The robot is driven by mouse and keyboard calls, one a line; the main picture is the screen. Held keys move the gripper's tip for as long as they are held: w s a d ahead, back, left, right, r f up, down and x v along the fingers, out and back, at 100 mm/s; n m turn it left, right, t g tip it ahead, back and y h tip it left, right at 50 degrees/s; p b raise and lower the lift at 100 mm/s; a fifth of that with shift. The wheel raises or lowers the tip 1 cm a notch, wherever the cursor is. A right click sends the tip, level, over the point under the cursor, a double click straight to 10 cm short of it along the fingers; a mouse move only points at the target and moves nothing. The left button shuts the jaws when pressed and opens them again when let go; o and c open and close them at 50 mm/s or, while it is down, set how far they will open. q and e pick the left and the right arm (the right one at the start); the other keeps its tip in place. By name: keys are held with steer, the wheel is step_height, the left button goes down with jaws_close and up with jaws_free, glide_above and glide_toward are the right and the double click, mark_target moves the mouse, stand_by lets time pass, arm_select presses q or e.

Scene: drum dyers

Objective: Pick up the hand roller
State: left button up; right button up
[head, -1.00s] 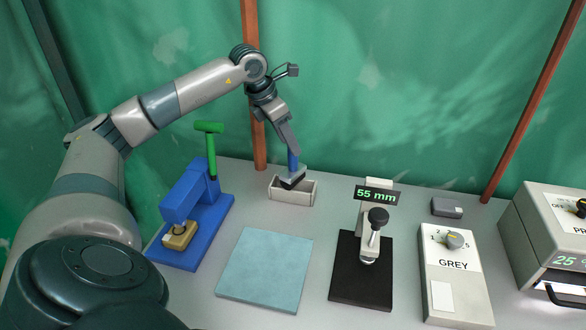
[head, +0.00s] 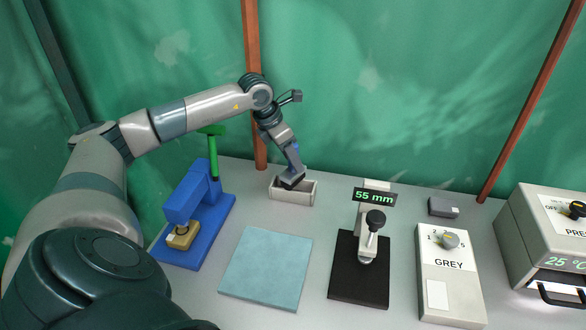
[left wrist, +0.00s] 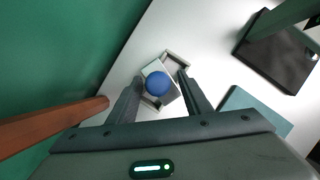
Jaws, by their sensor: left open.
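The hand roller (head: 294,179) stands in a small light grey open-topped holder (head: 307,191) at the back of the table. It has a blue handle and a dark grey head; in the head view my gripper hides most of the handle. In the left wrist view the round blue end of the hand roller (left wrist: 157,83) shows between my fingers. My left gripper (head: 292,166) is open and points down over it, a finger on either side. In the left wrist view my left gripper (left wrist: 158,86) shows clear gaps beside the handle. My right gripper is not in view.
A blue press (head: 190,200) with a green lever stands left of the holder. A light blue pad (head: 266,268), a black-based gauge reading 55 mm (head: 345,285), a GREY dial box (head: 450,285) and a press (head: 545,240) fill the front and right. A brown post (head: 252,80) rises behind.

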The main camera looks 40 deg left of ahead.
arm_select(q)
steer(key=shift+w+d+f, duration=0.1)
steer(key=shift+w+f, duration=0.2)
steer(key=shift+f, duration=0.3)
jaws_close()
steer(key=shift+r, duration=0.1)
